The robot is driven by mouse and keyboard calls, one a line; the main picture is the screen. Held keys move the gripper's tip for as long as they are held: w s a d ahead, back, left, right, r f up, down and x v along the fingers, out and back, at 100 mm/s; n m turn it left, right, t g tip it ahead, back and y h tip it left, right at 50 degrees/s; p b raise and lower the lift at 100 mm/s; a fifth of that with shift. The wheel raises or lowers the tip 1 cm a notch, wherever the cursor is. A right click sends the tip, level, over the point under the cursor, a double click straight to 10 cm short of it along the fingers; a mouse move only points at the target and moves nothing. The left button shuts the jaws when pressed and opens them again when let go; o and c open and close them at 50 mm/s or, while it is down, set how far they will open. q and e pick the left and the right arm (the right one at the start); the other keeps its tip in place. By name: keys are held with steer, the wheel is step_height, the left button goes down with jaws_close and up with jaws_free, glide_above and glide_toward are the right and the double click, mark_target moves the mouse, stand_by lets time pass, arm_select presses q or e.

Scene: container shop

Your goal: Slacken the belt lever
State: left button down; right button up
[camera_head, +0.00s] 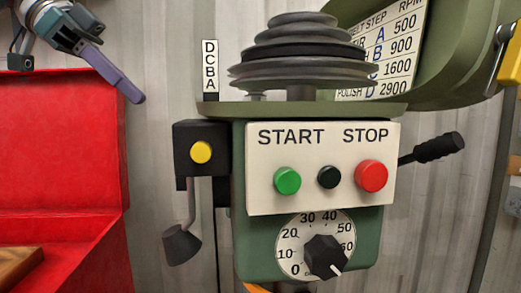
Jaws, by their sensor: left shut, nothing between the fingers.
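A green machine head (300,237) fills the middle of the view. A lever with a black grip (440,147) sticks out from its right side, tilted up to the right. On its left side, a black box with a yellow button (201,152) has a grey rod hanging below it, ending in a dark flared knob (181,245). The picture does not label either as the belt lever. My left gripper (132,94), with purple fingers, is at the upper left, shut and empty, apart from the machine. My right gripper is not in view.
A stepped grey pulley (300,62) with a dark belt sits on top, under the raised green cover (432,70) with its speed chart. The panel (320,150) has green, black and red buttons above a dial (322,255). A red cabinet (60,140) stands at left.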

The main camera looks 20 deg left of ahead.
arm_select(q)
steer(key=w+d+f+p, duration=0.3)
steer(key=f+p, duration=0.3)
steer(key=f, duration=0.3)
steer(key=shift+d+f, duration=0.35)
steer(key=shift+d, duration=0.55)
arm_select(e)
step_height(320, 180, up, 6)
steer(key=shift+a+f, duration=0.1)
